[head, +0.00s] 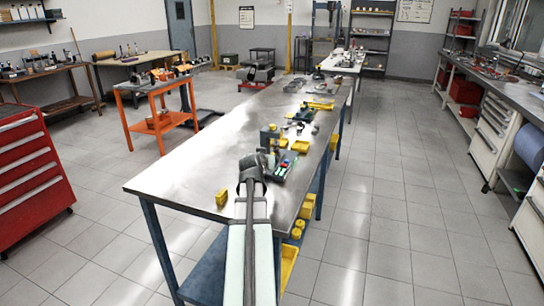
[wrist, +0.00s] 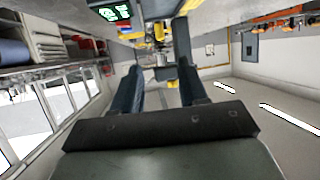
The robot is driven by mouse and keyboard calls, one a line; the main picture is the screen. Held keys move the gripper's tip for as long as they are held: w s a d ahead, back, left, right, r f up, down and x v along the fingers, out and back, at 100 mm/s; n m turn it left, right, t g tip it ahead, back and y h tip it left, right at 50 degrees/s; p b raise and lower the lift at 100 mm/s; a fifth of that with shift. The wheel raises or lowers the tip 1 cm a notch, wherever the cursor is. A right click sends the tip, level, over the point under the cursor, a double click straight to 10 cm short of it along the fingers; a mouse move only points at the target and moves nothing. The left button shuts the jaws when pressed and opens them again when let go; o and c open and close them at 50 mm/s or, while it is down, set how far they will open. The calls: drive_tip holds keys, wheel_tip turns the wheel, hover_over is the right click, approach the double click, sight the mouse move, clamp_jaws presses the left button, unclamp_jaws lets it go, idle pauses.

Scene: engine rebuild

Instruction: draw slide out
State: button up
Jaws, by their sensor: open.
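My gripper (head: 252,166) is held over the near part of the long steel workbench (head: 190,160), with my arm reaching up from the bottom edge. In the wrist view my gripper (wrist: 160,68) has its two dark fingers apart, with nothing visible between them. I cannot make out for certain which thing is the slide. A small yellow block (head: 222,197) lies left of my arm.
A red drawer cabinet (head: 30,175) stands at the left, and an orange cart (head: 155,90) behind it. White drawer units (head: 492,130) line the right wall. Yellow bins (head: 309,206) sit under the bench. The bench's left part and the right aisle are clear.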

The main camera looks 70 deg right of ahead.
drive_tip(key=x, duration=1.3)
drive_tip(key=shift+d+f, duration=0.15)
drive_tip(key=shift+d, duration=0.15)
drive_tip(key=shift+c, duration=0.3)
clamp_jaws()
